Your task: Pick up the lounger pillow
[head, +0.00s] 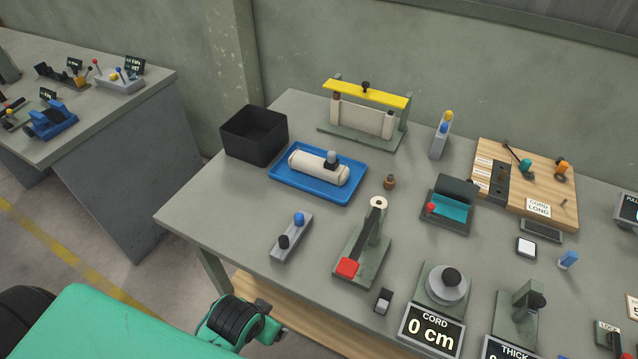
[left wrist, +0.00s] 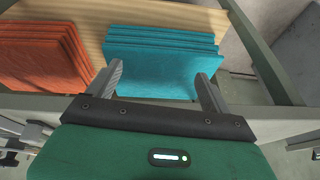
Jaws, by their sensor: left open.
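The lounger pillow appears to be the cream roll (head: 312,170) lying on a blue tray (head: 291,188) on the table, left of centre in the head view. A grey knobbed piece (head: 331,160) sits on or against its top. My left gripper (left wrist: 160,76) is open and empty in the left wrist view. In that view its fingers stand before teal folded sheets (left wrist: 155,60) on a wooden shelf. In the head view my left arm comes in low, in front of the table's edge, well apart from the roll. The right gripper is not seen.
A black open bin (head: 254,135) stands left of the tray. A frame with a yellow top bar (head: 366,94) stands behind it. Orange folded sheets (left wrist: 42,50) lie on the shelf.

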